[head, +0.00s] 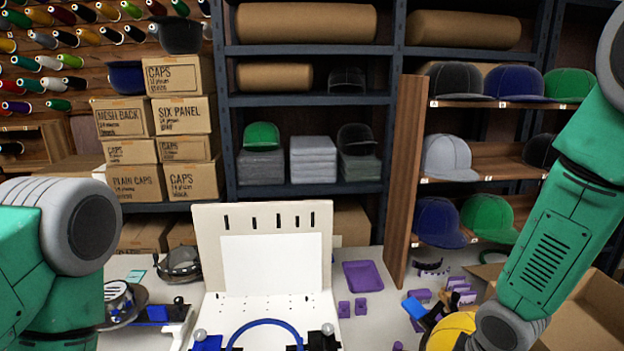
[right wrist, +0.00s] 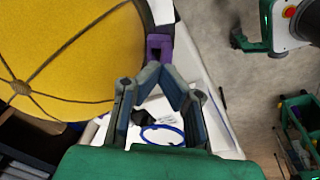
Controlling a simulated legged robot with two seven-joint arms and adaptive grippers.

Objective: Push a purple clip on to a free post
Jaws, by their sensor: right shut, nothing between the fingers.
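In the right wrist view my right gripper (right wrist: 167,76) is shut and empty, its two fingertips meeting in a point. A purple clip (right wrist: 158,47) with a dark opening shows just beyond the fingertips, beside a yellow cap (right wrist: 70,45); I cannot tell whether they touch. In the head view two purple clips (head: 344,309) (head: 361,306) stand on the table right of the white board (head: 210,245). More purple pieces (head: 462,290) lie farther right. A post is not clearly identifiable. My left arm shows at the left, with its gripper out of view.
A purple tray (head: 362,278) lies behind the two clips. A blue hoop (head: 265,325) sits in front of the white board. An open cardboard box (head: 590,310) stands at the right. Shelves of caps and boxes fill the back.

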